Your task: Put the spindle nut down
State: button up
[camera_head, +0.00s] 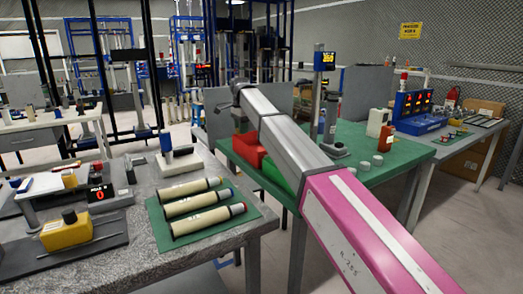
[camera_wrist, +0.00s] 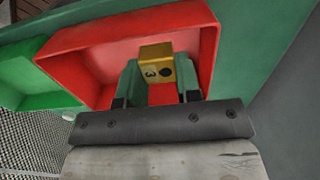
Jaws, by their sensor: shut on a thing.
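The spindle nut is most likely the brass-yellow block (camera_wrist: 156,52) with a dark hole and a "3" on its face, in the wrist view. My gripper (camera_wrist: 158,75) is shut on it, one finger on each side. The nut shows against the inside of a red bin (camera_wrist: 75,58); I cannot tell whether it touches the bin floor. In the head view the red bin (camera_head: 248,150) stands at the left end of the green-topped table, below my gripper (camera_head: 239,122). The nut cannot be made out there.
A green bin (camera_head: 281,174) stands beside the red one. A post with a blue display (camera_head: 324,62), several small grey cylinders and a white box (camera_head: 377,122) stand on the green table (camera_head: 405,150). A grey bench (camera_head: 235,225) with three cream tubes is at front left.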

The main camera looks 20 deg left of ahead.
jog(key=d+f, duration=0.1)
jog(key=d, duration=0.1)
jog(key=w+d+f, duration=0.1)
jog(key=d+f, duration=0.1)
jog(key=d, duration=0.1)
jog(key=d+f, duration=0.2)
jog(key=d, duration=0.1)
jog(key=shift+w+f, duration=0.1)
jog(key=shift+w, duration=0.2)
jog(key=shift+f, duration=1.9)
jog(key=o, duration=1.1)
jog(key=shift+f, duration=0.1)
jog(key=shift+c, duration=0.2)
notch_tip(320, 180, up, 12)
jog(key=shift+d, duration=0.1)
